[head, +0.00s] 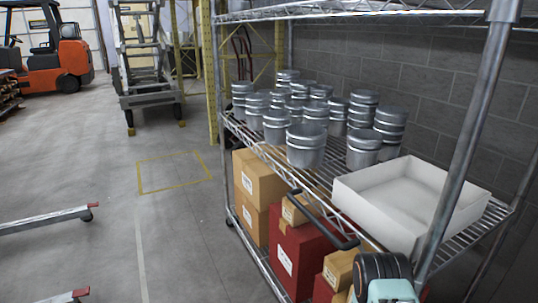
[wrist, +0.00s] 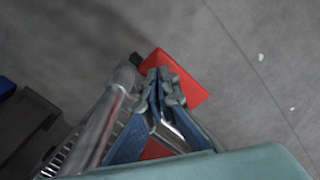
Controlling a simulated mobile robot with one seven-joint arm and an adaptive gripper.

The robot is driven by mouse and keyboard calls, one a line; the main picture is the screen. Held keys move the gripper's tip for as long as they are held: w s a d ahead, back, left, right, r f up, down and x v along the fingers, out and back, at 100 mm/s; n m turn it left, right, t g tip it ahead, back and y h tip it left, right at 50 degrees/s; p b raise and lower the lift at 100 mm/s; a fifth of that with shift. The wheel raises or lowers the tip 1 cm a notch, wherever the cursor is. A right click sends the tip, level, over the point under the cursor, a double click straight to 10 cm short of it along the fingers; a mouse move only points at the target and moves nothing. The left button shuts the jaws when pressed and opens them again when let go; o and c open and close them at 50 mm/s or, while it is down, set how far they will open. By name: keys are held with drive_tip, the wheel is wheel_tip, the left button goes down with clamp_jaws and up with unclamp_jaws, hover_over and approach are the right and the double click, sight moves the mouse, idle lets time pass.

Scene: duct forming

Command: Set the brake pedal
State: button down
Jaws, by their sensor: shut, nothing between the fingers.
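A red flat pedal (wrist: 182,76) shows in the wrist view, near the end of a grey metal tube and above the concrete floor. My gripper (wrist: 162,76) is shut and empty, with its fingertips over the red pedal in the picture. I cannot tell whether the fingertips touch it. The fingers hide part of the pedal, and more red shows between and below them. In the head view, only a teal part of my arm shows at the bottom edge, and the gripper itself is hidden.
A wire shelf rack (head: 240,130) holds several metal buckets (head: 306,146) and a white tray (head: 400,198). Cardboard boxes (head: 260,178) and red boxes (head: 300,258) stand below. Metal legs with red-tipped casters (head: 45,221) reach in from the left. The floor between is open. A forklift (head: 58,55) stands behind.

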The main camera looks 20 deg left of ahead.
drive_tip(key=shift+f+b, duration=1.35)
drive_tip(key=shift+f, duration=0.2)
idle(0.5)
drive_tip(key=shift+r+p, duration=2.45)
drive_tip(key=shift+r, duration=1.15)
drive_tip(key=shift+f, duration=0.1)
